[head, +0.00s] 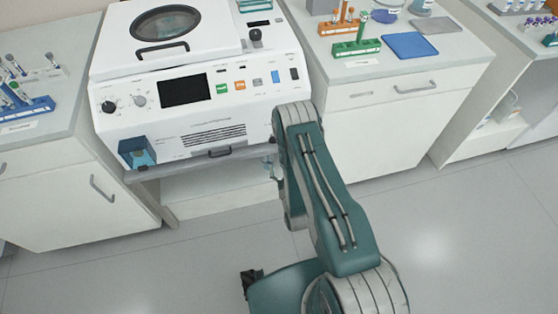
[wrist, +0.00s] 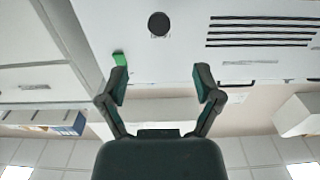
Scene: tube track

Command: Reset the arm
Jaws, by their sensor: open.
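My gripper (wrist: 162,84) is open in the wrist view, its two dark teal fingers spread apart with nothing between them. Beyond the fingers is the white front of a machine with a black round knob and dark vent slots. In the head view my teal arm rises from the bottom right to the machine's front. The gripper end is mostly hidden behind my arm there. A small green piece (wrist: 119,58) shows just beyond the left fingertip; I cannot tell whether they touch.
The white machine (head: 210,122) with a round-windowed lid stands between two counters. A blue tube rack (head: 28,108) is on the left counter. A green rack (head: 356,48), an orange rack (head: 338,27) and a blue mat (head: 410,45) are on the right counter. The grey floor (head: 430,230) is clear.

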